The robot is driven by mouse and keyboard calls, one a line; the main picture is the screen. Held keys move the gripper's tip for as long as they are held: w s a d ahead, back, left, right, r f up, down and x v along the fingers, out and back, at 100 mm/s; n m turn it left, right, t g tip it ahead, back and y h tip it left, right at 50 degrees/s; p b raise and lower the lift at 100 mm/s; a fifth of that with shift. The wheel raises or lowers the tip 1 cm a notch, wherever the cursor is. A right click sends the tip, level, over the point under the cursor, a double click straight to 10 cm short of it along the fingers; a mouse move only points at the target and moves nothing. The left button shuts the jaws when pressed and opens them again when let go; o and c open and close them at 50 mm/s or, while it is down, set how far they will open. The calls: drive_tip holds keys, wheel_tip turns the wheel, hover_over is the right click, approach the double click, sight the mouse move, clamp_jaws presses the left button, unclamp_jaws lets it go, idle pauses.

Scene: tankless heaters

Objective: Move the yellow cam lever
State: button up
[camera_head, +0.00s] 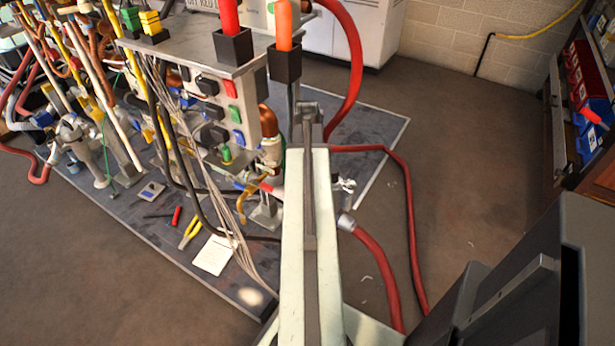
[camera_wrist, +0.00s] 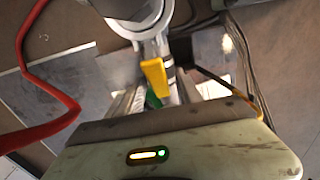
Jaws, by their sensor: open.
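The yellow cam lever (camera_wrist: 155,78) shows in the middle of the wrist view, hanging down from a round pale metal coupling (camera_wrist: 145,22). A small green part (camera_wrist: 153,101) shows just below it. My gripper (camera_wrist: 165,92) is open, with its pale fingers reaching away from the palm on either side of the lever's lower part in the picture. I see no clear contact, and I cannot tell the depth between them. In the head view my pale arm runs up the middle and hides part of the rig; I cannot make out the lever or fingertips there for certain.
A rig with a switch panel (camera_head: 220,110) and many pipes stands left of my arm. A red hose (camera_head: 378,260) lies on the right; a red hose (camera_wrist: 32,70) also shows in the wrist view. Dark cables hang nearby.

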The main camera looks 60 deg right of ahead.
clamp_jaws()
idle(1.3)
